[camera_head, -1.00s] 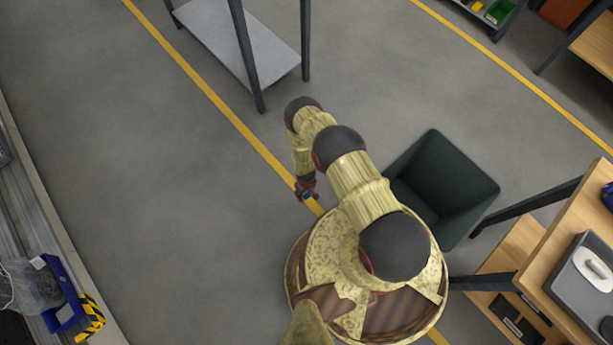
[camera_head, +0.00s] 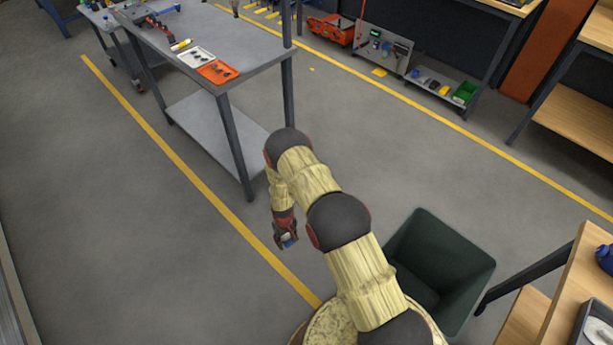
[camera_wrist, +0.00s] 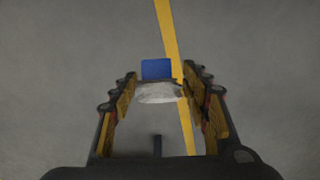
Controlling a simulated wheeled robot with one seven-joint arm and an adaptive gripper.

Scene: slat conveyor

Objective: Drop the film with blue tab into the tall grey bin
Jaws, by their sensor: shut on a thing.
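My gripper (camera_head: 287,241) hangs over the grey floor, left of the bin, with its fingers pointing down. It is shut on the film with blue tab (camera_wrist: 158,93). In the wrist view the film is a pale, see-through piece between the fingertips, with the flat blue tab (camera_wrist: 156,69) standing out beyond them. In the head view only a small blue patch shows at the fingertips. The tall bin (camera_head: 447,260) stands on the floor right of my arm. It looks dark grey-green and open at the top; its visible inside looks empty, and my arm hides part of its left side.
A grey workbench (camera_head: 262,55) with a lower shelf stands ahead and to the left. A wooden table (camera_head: 575,270) is close to the bin on the right. Yellow lines (camera_head: 190,180) cross the floor. The floor on the left is clear.

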